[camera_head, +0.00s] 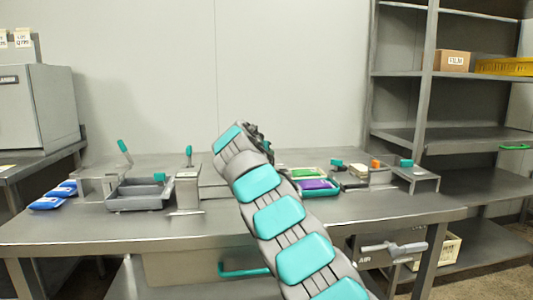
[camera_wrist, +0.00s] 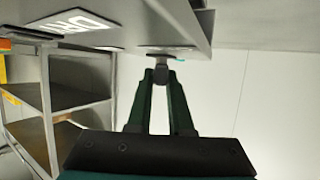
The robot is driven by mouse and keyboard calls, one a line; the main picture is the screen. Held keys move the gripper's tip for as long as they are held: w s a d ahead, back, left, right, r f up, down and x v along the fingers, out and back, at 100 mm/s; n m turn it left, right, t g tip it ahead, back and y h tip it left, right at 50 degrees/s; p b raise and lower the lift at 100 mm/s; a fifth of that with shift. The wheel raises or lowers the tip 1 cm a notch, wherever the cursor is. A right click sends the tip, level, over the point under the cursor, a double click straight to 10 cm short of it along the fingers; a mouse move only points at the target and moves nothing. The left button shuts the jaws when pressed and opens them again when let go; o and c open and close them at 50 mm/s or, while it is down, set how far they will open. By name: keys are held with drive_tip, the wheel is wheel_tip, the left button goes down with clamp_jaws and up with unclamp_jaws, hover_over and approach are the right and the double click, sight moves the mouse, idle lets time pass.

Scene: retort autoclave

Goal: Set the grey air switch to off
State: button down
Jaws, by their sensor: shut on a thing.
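The grey air switch (camera_head: 397,248) is a grey lever lying roughly level under the table's front edge at the right, beside the lettering AIR. My gripper (camera_wrist: 161,73) is shut on a small grey knob (camera_wrist: 163,62) in the wrist view. The knob joins a grey panel (camera_wrist: 200,22) with a white label (camera_wrist: 75,22) whose visible letters read DRA. In the head view my arm rises from the bottom to above the table, and its fingertips are hidden. I cannot tell from these views which fixture the held knob belongs to.
The grey table (camera_head: 100,235) carries a tray (camera_head: 140,198), blue packs (camera_head: 48,202) and fixtures with teal handles (camera_head: 125,150). A rack (camera_head: 430,100) stands at the right, holding a FILM box (camera_head: 453,61) and yellow crate (camera_head: 502,66). A cream box sits under the table.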

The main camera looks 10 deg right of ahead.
idle(0.4)
drive_tip(key=c, duration=0.8)
unclamp_jaws()
drive_tip(key=shift+s, duration=0.1)
drive_tip(key=shift+b+v, duration=1.1)
drive_tip(key=shift+v, duration=2.75)
